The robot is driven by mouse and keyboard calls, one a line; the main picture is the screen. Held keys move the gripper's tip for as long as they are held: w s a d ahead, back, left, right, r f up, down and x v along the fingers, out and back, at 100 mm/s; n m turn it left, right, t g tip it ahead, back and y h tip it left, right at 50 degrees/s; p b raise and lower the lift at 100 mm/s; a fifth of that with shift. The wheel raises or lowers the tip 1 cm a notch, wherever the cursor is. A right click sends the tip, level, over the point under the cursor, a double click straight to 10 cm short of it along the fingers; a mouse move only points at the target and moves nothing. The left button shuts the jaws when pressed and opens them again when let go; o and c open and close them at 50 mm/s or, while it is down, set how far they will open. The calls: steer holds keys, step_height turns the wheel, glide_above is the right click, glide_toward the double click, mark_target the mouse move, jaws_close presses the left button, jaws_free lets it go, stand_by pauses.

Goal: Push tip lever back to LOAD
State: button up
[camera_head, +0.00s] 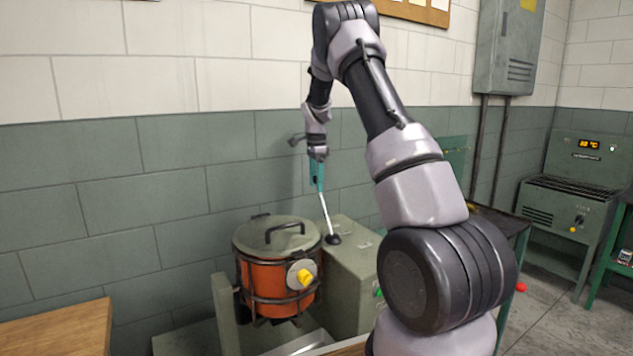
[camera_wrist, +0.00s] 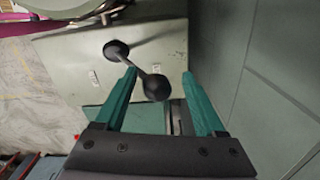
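The tip lever (camera_head: 327,213) rises from a black pivot on top of a grey-green housing (camera_head: 357,262), leaning up toward my gripper. In the wrist view the lever's rod (camera_wrist: 138,68) runs from the round black pivot (camera_wrist: 116,50) to a black ball knob (camera_wrist: 157,88). My gripper (camera_head: 318,178) points down at the lever's upper end. In the wrist view its teal fingers (camera_wrist: 159,74) are apart, with the knob seen between them and gaps on both sides. Small labels (camera_wrist: 93,77) on the housing top are too small to read.
An orange drum (camera_head: 262,285) with a grey lid and yellow knob stands left of the housing. A block wall (camera_head: 130,220) is close behind my gripper. A wooden tabletop (camera_head: 55,335) is at lower left. A grey-green machine (camera_head: 575,180) stands far right.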

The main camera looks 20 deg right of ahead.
step_height(320, 180, up, 11)
steer(key=shift+f, duration=0.2)
steer(key=shift+r, duration=0.15)
stand_by(0.4)
steer(key=shift+s+r, duration=0.15)
steer(key=shift+r, duration=0.05)
steer(key=s+a+r+n+t+y, duration=0.1)
steer(key=s+a+r+n+t, duration=0.2)
steer(key=s+r, duration=0.5)
steer(key=s+a+r+n+t+y, duration=0.1)
steer(key=s+a+r+n, duration=0.3)
steer(key=s, duration=0.8)
steer(key=s+a+f+n+t, duration=0.1)
steer(key=s+n, duration=0.2)
steer(key=s, duration=0.6)
steer(key=s+a+f+n+t, duration=0.1)
steer(key=s+n, duration=0.3)
steer(key=s, duration=0.5)
steer(key=shift+s+a+f+t, duration=0.35)
steer(key=shift+a+t, duration=0.2)
steer(key=shift+t, duration=0.05)
